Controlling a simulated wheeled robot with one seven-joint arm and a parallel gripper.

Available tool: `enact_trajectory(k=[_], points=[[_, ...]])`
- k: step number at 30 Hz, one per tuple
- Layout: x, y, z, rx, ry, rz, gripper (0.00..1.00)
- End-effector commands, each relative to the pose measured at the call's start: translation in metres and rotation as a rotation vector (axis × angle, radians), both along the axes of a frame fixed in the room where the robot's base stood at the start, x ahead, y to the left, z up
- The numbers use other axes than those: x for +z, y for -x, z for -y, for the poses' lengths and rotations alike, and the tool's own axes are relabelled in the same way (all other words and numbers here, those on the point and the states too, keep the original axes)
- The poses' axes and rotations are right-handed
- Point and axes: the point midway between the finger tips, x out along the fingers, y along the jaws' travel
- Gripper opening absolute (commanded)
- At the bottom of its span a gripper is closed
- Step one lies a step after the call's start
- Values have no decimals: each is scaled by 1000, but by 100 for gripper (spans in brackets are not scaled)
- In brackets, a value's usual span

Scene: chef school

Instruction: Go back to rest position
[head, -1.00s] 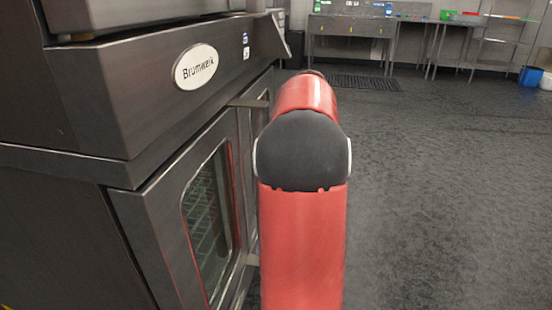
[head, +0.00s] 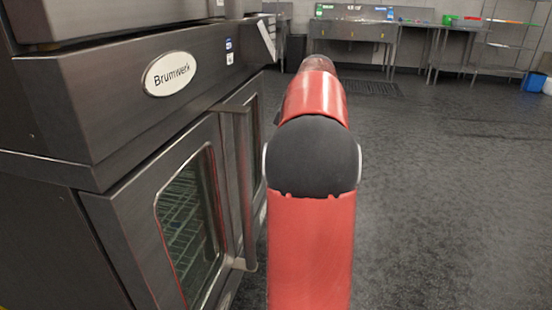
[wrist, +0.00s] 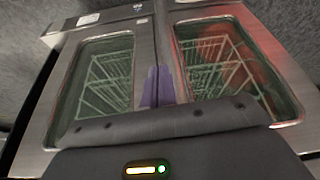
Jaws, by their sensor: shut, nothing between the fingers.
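My red arm with its dark joint reaches forward beside the oven in the head view, and hides what lies beyond its far end. My gripper's fingers (wrist: 157,86) show as two narrow purple shapes side by side in the wrist view. They are shut with nothing between them, over the seam between the two oven doors. I cannot tell how far they are from the doors. The gripper itself is not visible in the head view.
A dark steel Brumwerk oven (head: 80,115) stands close on the left, its glass doors (head: 185,225) shut, with a vertical handle (head: 243,185). Open grey floor (head: 450,200) lies to the right. A sink counter (head: 355,30) and shelving (head: 505,45) stand far back.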

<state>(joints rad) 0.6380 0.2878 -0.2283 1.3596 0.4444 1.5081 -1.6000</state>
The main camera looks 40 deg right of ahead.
Motion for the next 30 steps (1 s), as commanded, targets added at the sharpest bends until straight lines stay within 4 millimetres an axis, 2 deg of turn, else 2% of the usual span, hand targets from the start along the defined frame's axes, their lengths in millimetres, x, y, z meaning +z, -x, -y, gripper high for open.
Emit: enact_trajectory(k=[3,9,21,23,26,30], points=[[20,5,6,-1,1,1,0],[43,11,13,0,0,0,0],[49,13,10,-5,0,-1,0],[50,13,0,-22,-1,-6,0],[54,15,-34,-85,-1,-18,0],[52,30,-108,-224,2,-38,0]])
